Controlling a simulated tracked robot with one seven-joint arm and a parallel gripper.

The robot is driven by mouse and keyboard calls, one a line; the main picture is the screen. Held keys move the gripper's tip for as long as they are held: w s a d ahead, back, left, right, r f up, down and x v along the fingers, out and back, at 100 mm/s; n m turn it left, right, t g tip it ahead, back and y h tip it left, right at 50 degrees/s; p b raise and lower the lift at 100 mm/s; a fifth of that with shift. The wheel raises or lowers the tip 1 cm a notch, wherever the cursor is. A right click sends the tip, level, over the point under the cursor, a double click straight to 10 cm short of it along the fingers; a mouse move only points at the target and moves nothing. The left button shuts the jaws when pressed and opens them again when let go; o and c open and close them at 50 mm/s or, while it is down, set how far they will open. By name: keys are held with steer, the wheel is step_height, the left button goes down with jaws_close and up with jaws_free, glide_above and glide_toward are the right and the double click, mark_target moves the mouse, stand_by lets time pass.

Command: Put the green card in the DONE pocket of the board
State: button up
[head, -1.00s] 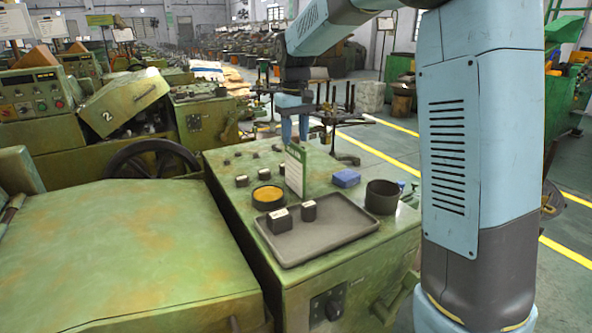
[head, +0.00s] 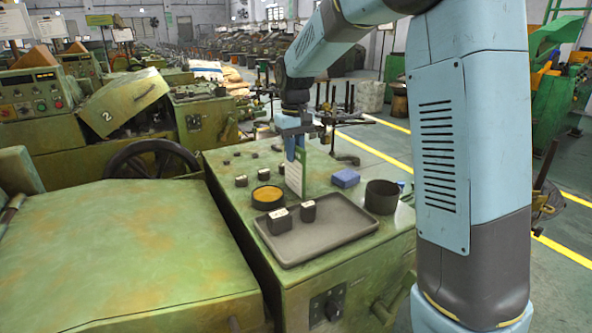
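The green card (head: 294,179) stands upright on the green machine top, behind the grey tray. Its lower part shows white with writing, and a green strip shows along its right side. My gripper (head: 294,156) points down at the card's upper part, and its blue fingers overlap the top of the card. Whether the fingers are open around the card or shut on it cannot be made out. I cannot identify the board or its DONE pocket in this view.
A grey tray (head: 330,240) holds two dark labelled blocks (head: 279,220). A yellow-topped round tin (head: 267,196), a blue block (head: 346,178) and a dark cup (head: 382,197) stand nearby. Several small dark blocks lie behind, left of the card. My arm hides part of the right side.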

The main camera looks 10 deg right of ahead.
jaws_close()
stand_by(0.3)
